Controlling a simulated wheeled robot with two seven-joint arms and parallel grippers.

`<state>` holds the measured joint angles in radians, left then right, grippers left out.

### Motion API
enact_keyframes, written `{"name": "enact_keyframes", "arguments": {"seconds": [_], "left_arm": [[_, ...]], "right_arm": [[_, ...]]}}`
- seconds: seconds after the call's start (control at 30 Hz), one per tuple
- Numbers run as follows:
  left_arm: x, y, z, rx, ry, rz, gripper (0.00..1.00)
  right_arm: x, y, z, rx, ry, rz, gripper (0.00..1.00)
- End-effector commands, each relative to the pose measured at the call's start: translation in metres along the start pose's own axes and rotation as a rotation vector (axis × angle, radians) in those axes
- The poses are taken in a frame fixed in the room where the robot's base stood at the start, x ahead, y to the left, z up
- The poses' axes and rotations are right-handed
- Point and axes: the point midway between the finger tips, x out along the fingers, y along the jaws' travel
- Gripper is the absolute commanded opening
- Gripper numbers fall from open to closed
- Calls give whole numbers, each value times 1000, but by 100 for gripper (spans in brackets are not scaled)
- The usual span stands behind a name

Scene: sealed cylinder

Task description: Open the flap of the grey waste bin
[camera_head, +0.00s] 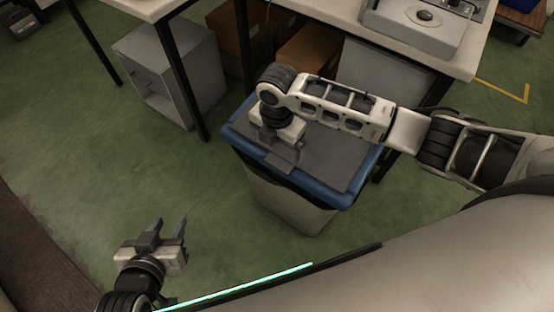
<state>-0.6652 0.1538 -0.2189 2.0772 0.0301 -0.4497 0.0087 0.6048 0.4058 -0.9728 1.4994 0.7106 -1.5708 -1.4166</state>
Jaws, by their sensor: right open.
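My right arm reaches over the bin from the right and covers part of the flap. My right gripper (284,160) is open and points down over the near left part of the flap. I cannot tell whether its fingers touch the flap. My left gripper (170,225) is open and empty above the floor, left of the bin and apart from it.
A table (455,62) with a grey device (415,30) on it stands behind the bin. A grey cabinet (186,80) and brown boxes (312,50) are under the tables. Dark table legs stand close behind the bin.

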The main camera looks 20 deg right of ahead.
Motion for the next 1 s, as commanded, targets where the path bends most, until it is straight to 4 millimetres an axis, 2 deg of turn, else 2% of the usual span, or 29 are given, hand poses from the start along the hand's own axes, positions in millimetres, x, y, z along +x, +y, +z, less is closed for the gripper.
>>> {"name": "enact_keyframes", "arguments": {"seconds": [0.03, 0.1, 0.33, 0.5, 0.8, 0.87, 1.0], "left_arm": [[2, 0, 1, -2, 3, 1, 36], [2, 0, 1, -5, 6, 2, 36], [2, 2, -3, -23, 23, 7, 36], [3, 4, -1, -33, 21, 8, 36], [2, 4, 0, -32, 19, 8, 36], [2, 4, 0, -32, 19, 8, 36], [2, 3, 0, -30, 18, 8, 36]], "right_arm": [[14, 0, -1, 1, 2, -3, 95], [29, 0, -1, 1, 2, -2, 95], [65, 0, -1, 1, 0, 1, 95], [76, 0, 0, 0, 0, 1, 95], [78, 1, 0, 0, 0, 2, 95], [78, 1, 0, 0, 0, 2, 81], [78, 0, 0, 0, 0, 2, 42]]}}
